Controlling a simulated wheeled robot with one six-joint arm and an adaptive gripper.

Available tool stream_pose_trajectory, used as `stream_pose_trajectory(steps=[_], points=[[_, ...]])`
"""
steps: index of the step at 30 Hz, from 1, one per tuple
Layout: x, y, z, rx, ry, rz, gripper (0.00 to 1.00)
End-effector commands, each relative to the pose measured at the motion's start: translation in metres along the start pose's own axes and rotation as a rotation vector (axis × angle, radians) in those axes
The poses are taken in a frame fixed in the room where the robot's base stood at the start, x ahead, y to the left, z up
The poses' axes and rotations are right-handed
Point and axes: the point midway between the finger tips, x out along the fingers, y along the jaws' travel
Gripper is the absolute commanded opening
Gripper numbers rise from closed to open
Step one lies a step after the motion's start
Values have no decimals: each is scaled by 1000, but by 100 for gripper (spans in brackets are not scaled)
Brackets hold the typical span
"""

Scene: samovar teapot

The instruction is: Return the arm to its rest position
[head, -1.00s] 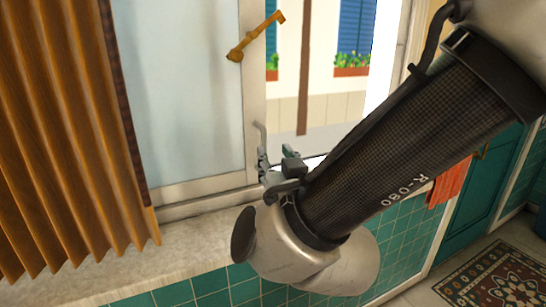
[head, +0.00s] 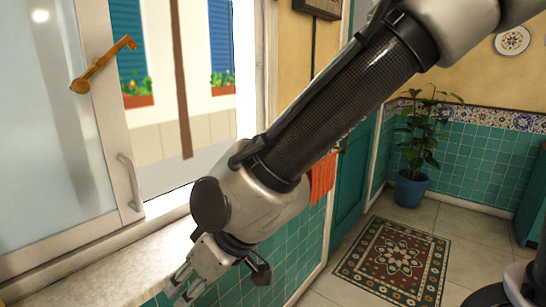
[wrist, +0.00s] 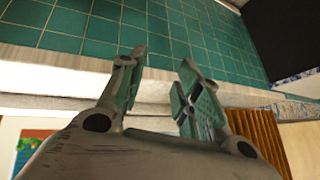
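My arm crosses the head view from the upper right down to the window sill. My gripper (head: 180,288) hangs at its end near the bottom left, in front of the sill. In the wrist view my gripper (wrist: 160,85) shows two fingers spread apart with nothing between them. Behind the fingers are the pale sill edge (wrist: 60,66) and green wall tiles (wrist: 190,30).
An orange towel (head: 322,178) hangs by a teal door (head: 357,165). A potted plant (head: 410,188) and a patterned rug (head: 393,260) are on the floor, which is otherwise clear.

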Motion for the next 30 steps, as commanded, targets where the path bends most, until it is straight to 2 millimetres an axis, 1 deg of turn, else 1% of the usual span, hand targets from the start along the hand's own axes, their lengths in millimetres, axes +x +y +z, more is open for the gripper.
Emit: stream_pose_trajectory(steps=[1, 2, 3, 5, 6, 8, 9, 11, 12, 14, 15, 18, 21, 24, 25, 30], points=[[-28, 33, 13, 40, -62, 24, 34], [-44, 49, 23, 60, -102, 40, 34], [-65, 71, 36, 89, -151, 64, 34], [-98, 102, 58, 140, -213, 107, 34], [-121, 122, 74, 178, -247, 140, 34], [-157, 149, 98, 242, -289, 192, 34], [-181, 166, 116, 289, -310, 230, 34], [-217, 186, 142, 364, -329, 290, 34], [-240, 197, 160, 415, -333, 330, 34], [-271, 210, 183, 492, -322, 390, 34], [-290, 216, 198, 540, -303, 432, 34], [-328, 228, 223, 656, -216, 530, 34], [-355, 231, 241, 759, -134, 604, 34], [-373, 232, 253, 829, -83, 657, 34], [-376, 232, 256, 844, -75, 667, 34], [-382, 234, 263, 884, -65, 687, 34]])
